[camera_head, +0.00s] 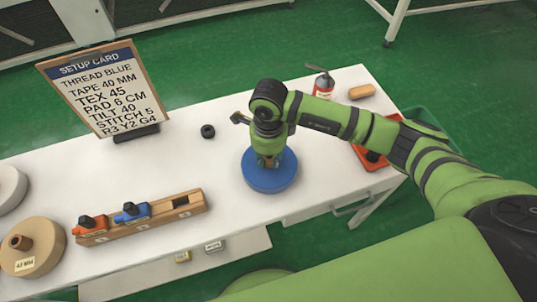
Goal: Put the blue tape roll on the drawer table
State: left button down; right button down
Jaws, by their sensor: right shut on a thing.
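The blue tape roll (283,183) is a flat blue disc near the front edge of the long white table (235,120). My right gripper (268,160) points down and is shut on the roll's centre from above. I cannot tell whether the roll touches the tabletop or hangs just over it. The gripper's arm hides part of the table behind it. A handle (352,210) shows under the table's front edge at the right, which may be a drawer's. My left gripper is not in view.
A setup card (95,90) stands at the back left. A wooden block (150,218) with red and blue pieces and a tan roll (32,246) are at the front left. A small black ring (208,131), red extinguisher (324,85) and red tray (375,157) are also there.

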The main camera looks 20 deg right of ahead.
jog(key=shift+f, duration=0.15)
jog(key=c, duration=1)
grip_release()
jog(key=shift+r, duration=0.3)
jog(key=shift+r+b, duration=1.4)
jog(key=shift+r, duration=4.55)
